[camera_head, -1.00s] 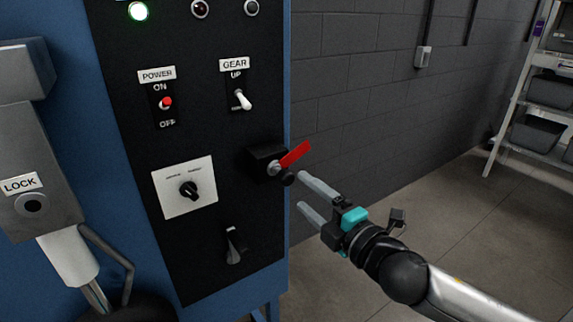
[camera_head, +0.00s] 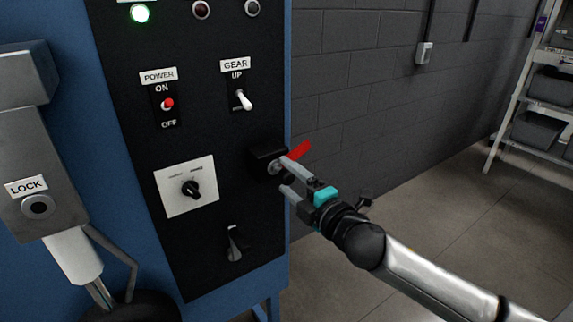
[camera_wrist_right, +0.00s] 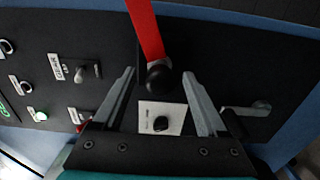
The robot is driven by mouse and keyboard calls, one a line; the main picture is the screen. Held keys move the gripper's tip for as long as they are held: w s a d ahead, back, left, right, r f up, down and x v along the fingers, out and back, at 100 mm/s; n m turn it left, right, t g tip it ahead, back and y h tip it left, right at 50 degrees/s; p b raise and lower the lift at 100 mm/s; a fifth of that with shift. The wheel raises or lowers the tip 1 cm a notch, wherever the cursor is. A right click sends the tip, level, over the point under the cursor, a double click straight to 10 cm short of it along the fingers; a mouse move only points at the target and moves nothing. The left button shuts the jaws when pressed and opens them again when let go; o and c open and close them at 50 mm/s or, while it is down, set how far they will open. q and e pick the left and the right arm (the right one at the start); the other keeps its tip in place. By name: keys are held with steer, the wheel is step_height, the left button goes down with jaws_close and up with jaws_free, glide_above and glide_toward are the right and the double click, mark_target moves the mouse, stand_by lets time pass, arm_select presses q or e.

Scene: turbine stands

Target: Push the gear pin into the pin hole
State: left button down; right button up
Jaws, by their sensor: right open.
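The black pin knob (camera_wrist_right: 160,76) has a red strip (camera_head: 299,151) beside it and sits at a black block (camera_head: 264,159) on the panel's right edge. In the head view the knob is mostly hidden by my right gripper (camera_head: 283,175). In the right wrist view the knob lies between the two open fingers of that gripper (camera_wrist_right: 159,74), with a gap visible on each side. A round dark hole (camera_head: 38,206) is under the LOCK label on the grey strut at the left. My left gripper is not in view.
The black panel (camera_head: 215,130) carries a POWER switch (camera_head: 166,104), a GEAR switch (camera_head: 243,100), a rotary knob (camera_head: 190,188) and a lower lever (camera_head: 234,243). A grey wall (camera_head: 380,110) stands behind. Open floor (camera_head: 450,225) and shelves (camera_head: 535,110) are to the right.

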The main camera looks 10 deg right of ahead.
steer(key=shift+p, duration=0.35)
stand_by(0.4)
jaws_close()
stand_by(0.4)
stand_by(0.9)
